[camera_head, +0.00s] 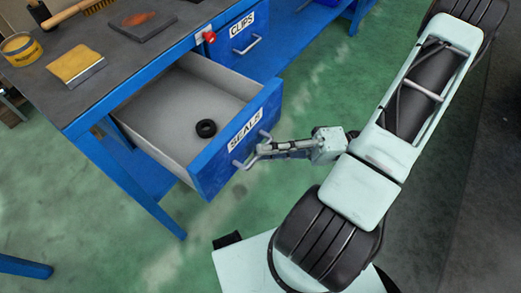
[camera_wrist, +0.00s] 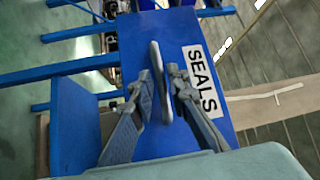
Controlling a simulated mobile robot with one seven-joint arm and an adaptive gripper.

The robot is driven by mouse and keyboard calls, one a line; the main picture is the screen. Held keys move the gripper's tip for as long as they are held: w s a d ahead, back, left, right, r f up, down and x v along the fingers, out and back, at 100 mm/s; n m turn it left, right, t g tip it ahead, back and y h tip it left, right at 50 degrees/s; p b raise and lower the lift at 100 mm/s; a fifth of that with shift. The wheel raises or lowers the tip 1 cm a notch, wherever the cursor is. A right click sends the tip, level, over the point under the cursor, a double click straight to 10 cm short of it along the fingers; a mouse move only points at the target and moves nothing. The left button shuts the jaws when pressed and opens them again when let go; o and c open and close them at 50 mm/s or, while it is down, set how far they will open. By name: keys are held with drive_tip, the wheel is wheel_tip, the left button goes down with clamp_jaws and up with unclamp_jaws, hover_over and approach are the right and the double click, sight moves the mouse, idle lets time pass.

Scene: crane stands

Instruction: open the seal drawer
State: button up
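The seal drawer (camera_head: 205,165) is a grey tray with a blue front labelled SEALS, pulled well out of the blue workbench. A black ring seal (camera_head: 206,128) lies on its floor. The drawer's metal bar handle (camera_head: 241,163) is on the blue front; it also shows in the wrist view (camera_wrist: 157,55). My gripper (camera_head: 262,149) is at the handle, and in the wrist view its two fingers (camera_wrist: 160,77) stand on either side of the bar, close against it. Exact finger contact is small and hard to see.
The CLIPS drawer (camera_head: 243,37) beside it is closed, with a red knob (camera_head: 209,36) near it. Green floor is clear before the drawer.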

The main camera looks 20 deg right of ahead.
drive_tip(key=v, duration=1)
